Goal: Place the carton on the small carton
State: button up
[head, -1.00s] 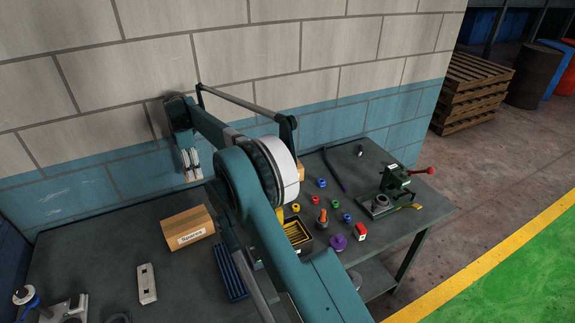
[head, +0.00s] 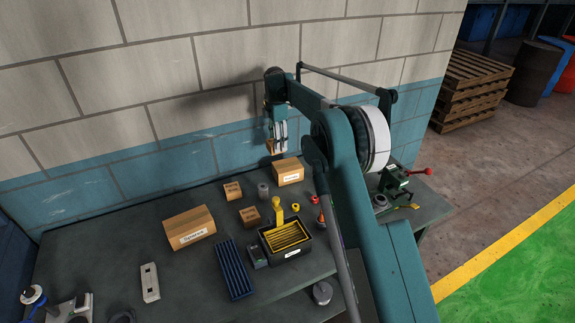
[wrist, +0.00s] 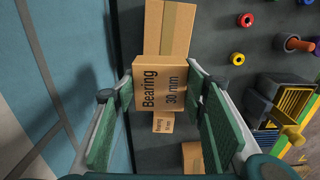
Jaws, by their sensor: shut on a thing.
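My gripper (head: 278,138) is raised near the wall, above the back of the bench. It is shut on a brown carton (wrist: 160,88) marked "Bearing 30 mm", whose edge also shows in the head view (head: 271,147). A small carton (wrist: 163,123) with a bearing label lies below the held carton in the wrist view, partly covered by it. It appears to be the small carton at the back of the bench in the head view (head: 232,191). The held carton is in the air, apart from the bench.
Another small carton (head: 250,217) stands in front. A larger carton (head: 288,172) stands to the right, a grey cylinder (head: 263,190) between. A "Spares" carton (head: 190,228) is at left. A black bin (head: 285,250), a blue tray (head: 234,268) and a vise (head: 395,184) are also there.

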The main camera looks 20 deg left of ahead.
send_over(289, 165)
jog(key=shift+w+a+r, duration=0.1)
jog(key=shift+r, duration=0.25)
jog(key=shift+f, duration=0.1)
jog(key=shift+f+p, duration=0.35)
jog(key=shift+f, duration=2.7)
jog(key=shift+f, duration=1.85)
jog(key=shift+f, duration=0.2)
jog(key=o, duration=0.9)
